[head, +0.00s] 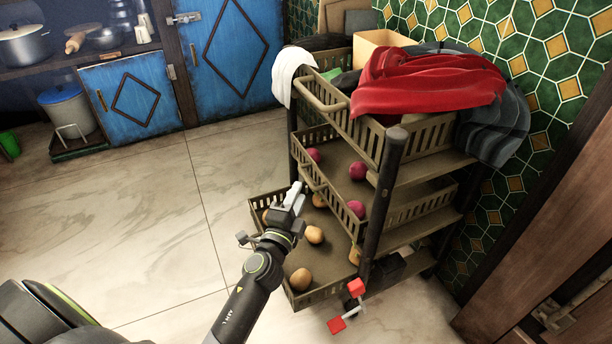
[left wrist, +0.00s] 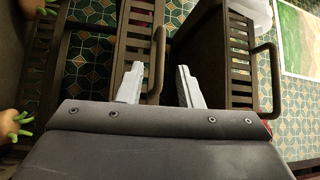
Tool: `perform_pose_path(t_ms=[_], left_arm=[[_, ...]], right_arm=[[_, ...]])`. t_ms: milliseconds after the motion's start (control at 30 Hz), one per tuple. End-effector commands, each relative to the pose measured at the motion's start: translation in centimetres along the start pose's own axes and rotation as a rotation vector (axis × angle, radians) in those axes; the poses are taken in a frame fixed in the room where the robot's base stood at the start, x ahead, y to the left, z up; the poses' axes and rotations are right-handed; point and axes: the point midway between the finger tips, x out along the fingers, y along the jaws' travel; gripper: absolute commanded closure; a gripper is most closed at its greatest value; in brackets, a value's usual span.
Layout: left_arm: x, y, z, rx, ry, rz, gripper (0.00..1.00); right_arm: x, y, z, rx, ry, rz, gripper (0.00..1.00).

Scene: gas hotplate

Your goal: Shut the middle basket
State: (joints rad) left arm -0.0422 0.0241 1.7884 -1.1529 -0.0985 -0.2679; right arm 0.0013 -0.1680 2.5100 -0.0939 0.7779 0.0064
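The middle basket (head: 337,160) is a brown slatted drawer of a three-tier rack, pulled out and holding a few red onions (head: 357,171). Its front handle (head: 316,186) faces my left gripper (head: 294,192). In the left wrist view my left gripper (left wrist: 159,66) is open, and the middle basket's handle (left wrist: 158,60) appears between its two pale fingers. I cannot tell whether they touch it. My right gripper is not in view.
The top basket (head: 430,135) holds red, white and dark cloths and sticks out above. A red-ended object (head: 356,287) is near the rack's front foot. The floor left of the rack is clear.

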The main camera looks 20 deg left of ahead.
Motion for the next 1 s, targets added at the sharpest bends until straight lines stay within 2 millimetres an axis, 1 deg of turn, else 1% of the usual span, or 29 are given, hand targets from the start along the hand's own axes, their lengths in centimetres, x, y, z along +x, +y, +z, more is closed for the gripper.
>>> perform_pose_path(t_ms=[33, 100, 200, 333, 500, 800, 1000], left_arm=[[1.1, -0.2, 0.0, 0.002, 0.002, -0.003, 0.67], [2.4, -0.1, 0.0, 0.002, 0.002, -0.002, 0.67], [4.0, -0.1, 0.0, 0.002, 0.000, -0.001, 0.67], [5.6, 0.0, 0.0, 0.001, 0.001, -0.002, 0.67], [6.6, 0.0, 0.0, 0.000, 0.000, -0.001, 0.67], [6.7, 0.0, 0.0, 0.000, 0.000, 0.000, 0.67], [6.7, 0.0, 0.0, 0.000, 0.000, 0.000, 0.94]], right_arm=[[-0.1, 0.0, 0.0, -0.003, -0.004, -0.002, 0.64], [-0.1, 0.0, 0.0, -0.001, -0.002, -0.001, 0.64], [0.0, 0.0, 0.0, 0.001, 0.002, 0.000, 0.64], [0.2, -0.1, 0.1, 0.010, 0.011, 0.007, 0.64], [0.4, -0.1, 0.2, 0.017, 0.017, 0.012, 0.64], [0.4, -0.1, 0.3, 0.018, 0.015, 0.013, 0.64], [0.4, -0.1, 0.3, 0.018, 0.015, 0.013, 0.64]])
